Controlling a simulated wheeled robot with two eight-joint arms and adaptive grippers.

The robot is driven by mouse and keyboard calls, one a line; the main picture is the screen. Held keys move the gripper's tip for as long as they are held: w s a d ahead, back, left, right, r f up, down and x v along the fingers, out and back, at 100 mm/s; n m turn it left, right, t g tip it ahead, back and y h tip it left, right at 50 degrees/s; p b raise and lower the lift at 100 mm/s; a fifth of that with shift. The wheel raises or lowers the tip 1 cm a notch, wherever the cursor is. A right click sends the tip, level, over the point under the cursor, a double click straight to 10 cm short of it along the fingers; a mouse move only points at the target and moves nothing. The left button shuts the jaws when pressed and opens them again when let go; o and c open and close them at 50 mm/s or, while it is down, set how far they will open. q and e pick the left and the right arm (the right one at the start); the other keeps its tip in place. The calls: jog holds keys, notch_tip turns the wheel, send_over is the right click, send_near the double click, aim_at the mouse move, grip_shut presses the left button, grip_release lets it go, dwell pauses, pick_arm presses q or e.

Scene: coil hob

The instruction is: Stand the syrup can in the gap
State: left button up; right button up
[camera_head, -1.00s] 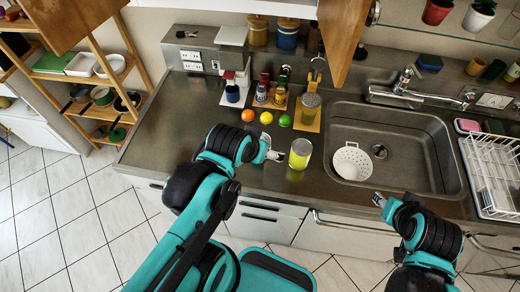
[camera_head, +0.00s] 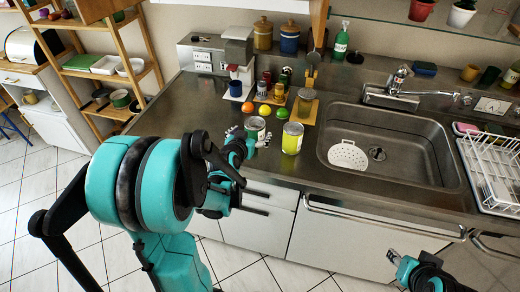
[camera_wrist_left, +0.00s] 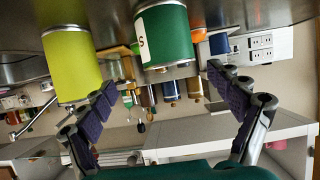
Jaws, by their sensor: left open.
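A dark green can (camera_head: 255,125) stands upright on the steel counter; the left wrist view shows it (camera_wrist_left: 166,38) upside down, with a white label bearing an "S", which fits the syrup can. A yellow-green can (camera_head: 292,140) stands just to its right with a narrow space between; it also shows in the left wrist view (camera_wrist_left: 73,65). My left gripper (camera_head: 246,137) is open at the near side of the green can, its fingers spread and apparently not closed on it. My right gripper (camera_head: 392,255) is low at the right, in front of the cabinets, too small to read.
An orange (camera_head: 247,107), a lemon (camera_head: 265,111) and a lime (camera_head: 281,114) lie behind the cans. A jar (camera_head: 306,101) stands on a wooden board behind. The counter left of the fruit is clear.

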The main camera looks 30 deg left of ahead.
aim_at(252, 131)
pick_arm(q)
jog(key=shift+a+f, duration=0.35)
jog(key=shift+f, duration=0.1)
jog(key=shift+w+a+f, duration=0.15)
jog(key=shift+w+f, duration=0.05)
jog(key=shift+w, duration=0.1)
jog(key=shift+b+x, duration=0.45)
jog(key=shift+x, duration=0.6)
jog(key=b+x, duration=0.2)
jog(key=x, duration=0.3)
jog(key=shift+a, duration=0.15)
jog(key=shift+r, duration=0.1)
jog(key=shift+s, duration=0.1)
jog(key=c, duration=1.7)
jog(key=shift+c, duration=1.1)
jog(key=shift+r, duration=0.15)
